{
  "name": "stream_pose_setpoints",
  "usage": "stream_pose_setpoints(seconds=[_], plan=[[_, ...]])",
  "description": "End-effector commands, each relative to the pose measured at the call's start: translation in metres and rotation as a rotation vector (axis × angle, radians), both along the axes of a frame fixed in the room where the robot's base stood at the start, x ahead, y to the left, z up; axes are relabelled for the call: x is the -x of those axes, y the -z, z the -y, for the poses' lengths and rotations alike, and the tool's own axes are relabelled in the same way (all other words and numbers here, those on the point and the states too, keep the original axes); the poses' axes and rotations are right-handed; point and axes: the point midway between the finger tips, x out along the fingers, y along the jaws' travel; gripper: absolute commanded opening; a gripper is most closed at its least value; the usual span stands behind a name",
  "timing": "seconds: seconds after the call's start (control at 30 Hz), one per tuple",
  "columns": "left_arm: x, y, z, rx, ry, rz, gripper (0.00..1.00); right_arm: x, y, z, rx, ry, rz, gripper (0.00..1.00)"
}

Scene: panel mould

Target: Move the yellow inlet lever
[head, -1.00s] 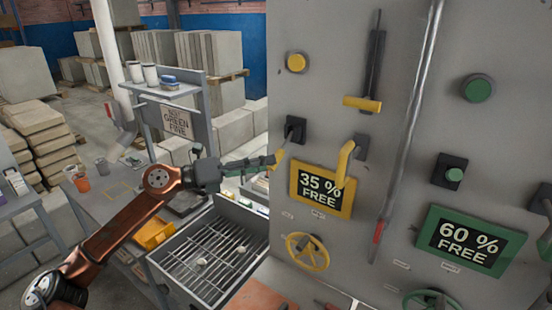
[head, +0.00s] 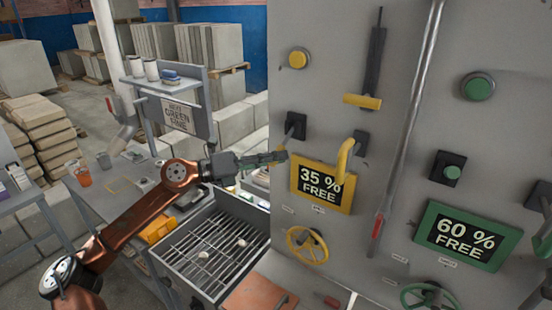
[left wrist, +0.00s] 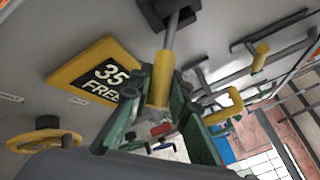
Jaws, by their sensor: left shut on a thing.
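A yellow-handled lever sticks out from a black mount (head: 296,123) on the grey panel, above and left of the yellow "35 % FREE" sign (head: 322,186). My left gripper (head: 280,156) is at this lever's handle and mostly hides it in the head view. In the left wrist view, the green fingers (left wrist: 160,105) are shut around the yellow handle (left wrist: 162,78), and its grey shaft runs up to the mount. A second yellow lever (head: 346,160) stands to the right, apart from the gripper. The lever labels are too small to read. My right gripper is not in view.
A yellow T-handle (head: 362,101) on a slide, a yellow button (head: 299,60) and a yellow handwheel (head: 307,245) are on the panel. A grey pipe (head: 409,120) divides off the green controls. A grated bin (head: 215,245) stands below my left arm.

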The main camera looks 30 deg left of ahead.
Motion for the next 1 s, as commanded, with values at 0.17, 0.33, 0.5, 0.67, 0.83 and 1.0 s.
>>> stream_pose_setpoints(seconds=[0.17, 0.33, 0.5, 0.67, 0.83, 1.0], plan=[[0.0, 0.001, 0.0, -0.001, -0.001, -0.001, 0.0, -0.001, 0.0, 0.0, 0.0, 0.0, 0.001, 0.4], [0.0, 0.001, 0.0, 0.0, -0.001, -0.001, 0.0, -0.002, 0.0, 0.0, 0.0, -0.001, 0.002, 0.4], [0.0, 0.001, 0.0, -0.001, -0.001, -0.002, 0.0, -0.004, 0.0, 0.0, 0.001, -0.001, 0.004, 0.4], [0.0, 0.0, -0.001, -0.001, -0.001, -0.004, 0.0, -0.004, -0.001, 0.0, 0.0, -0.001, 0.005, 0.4], [0.002, -0.005, -0.001, -0.007, -0.002, -0.032, 0.0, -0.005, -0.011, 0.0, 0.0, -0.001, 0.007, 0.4], [0.006, -0.015, -0.005, -0.019, -0.008, -0.106, 0.0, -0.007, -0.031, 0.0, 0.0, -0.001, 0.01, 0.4]])
